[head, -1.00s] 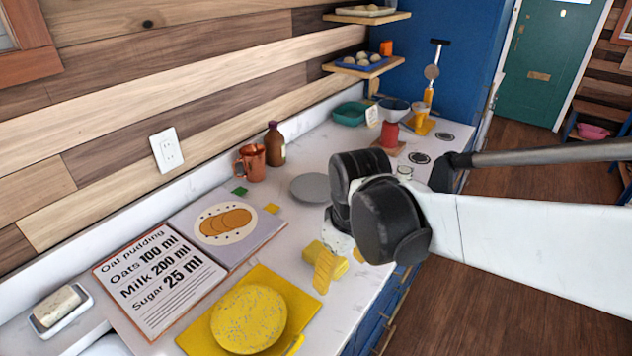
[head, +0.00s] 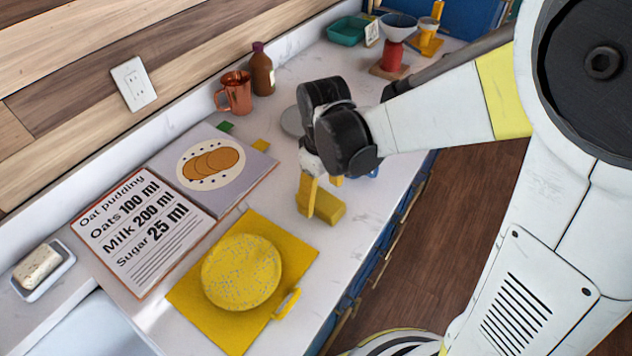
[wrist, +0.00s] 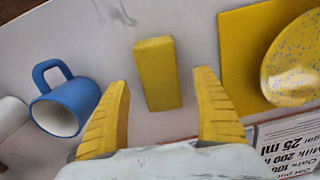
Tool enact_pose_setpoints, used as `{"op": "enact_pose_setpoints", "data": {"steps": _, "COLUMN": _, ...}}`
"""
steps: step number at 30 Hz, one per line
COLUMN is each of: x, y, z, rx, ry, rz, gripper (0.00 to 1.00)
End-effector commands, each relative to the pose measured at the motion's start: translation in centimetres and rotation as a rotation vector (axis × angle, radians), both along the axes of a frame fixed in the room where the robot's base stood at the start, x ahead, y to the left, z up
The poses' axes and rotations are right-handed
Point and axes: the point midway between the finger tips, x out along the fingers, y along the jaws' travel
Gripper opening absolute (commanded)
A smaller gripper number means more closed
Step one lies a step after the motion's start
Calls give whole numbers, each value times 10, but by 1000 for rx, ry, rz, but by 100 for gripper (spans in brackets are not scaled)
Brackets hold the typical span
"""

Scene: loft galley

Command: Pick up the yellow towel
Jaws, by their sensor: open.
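A plain yellow oblong block (head: 325,208), which looks like the folded yellow towel, lies on the white counter. In the wrist view the towel (wrist: 158,74) lies ahead of and between my two yellow fingers, with visible gaps on both sides. My gripper (head: 322,190) points down at the towel and partly covers it in the head view. The gripper (wrist: 162,88) is open and empty; I cannot tell its exact height above the counter. A flat yellow square mat (head: 195,293) lies nearby under a speckled yellow plate (head: 242,272).
A blue mug (wrist: 68,105) lies on the other side of my gripper from the plate. An open recipe book (head: 145,228), a copper mug (head: 236,93) and a brown bottle (head: 262,72) stand toward the wall. The counter's front edge is close by.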

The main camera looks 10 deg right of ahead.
Motion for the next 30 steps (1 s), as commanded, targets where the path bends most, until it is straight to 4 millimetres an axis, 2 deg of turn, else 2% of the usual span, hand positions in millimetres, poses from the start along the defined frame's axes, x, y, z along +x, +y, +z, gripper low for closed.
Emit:
{"op": "enact_pose_setpoints", "data": {"steps": 1, "x": 0, "y": 1, "z": -14, "rx": 0, "ry": 0, "rz": 0, "gripper": 78}}
{"op": "enact_pose_setpoints", "data": {"steps": 4, "x": 0, "y": 1, "z": -27, "rx": 0, "ry": 0, "rz": 0, "gripper": 78}}
{"op": "enact_pose_setpoints", "data": {"steps": 11, "x": 0, "y": 1, "z": -27, "rx": 0, "ry": 0, "rz": 0, "gripper": 78}}
{"op": "enact_pose_setpoints", "data": {"steps": 17, "x": 0, "y": 1, "z": -27, "rx": 0, "ry": 0, "rz": 0, "gripper": 20}}
{"op": "enact_pose_setpoints", "data": {"steps": 30, "x": 0, "y": 0, "z": -23, "rx": 0, "ry": 0, "rz": 0, "gripper": 20}}
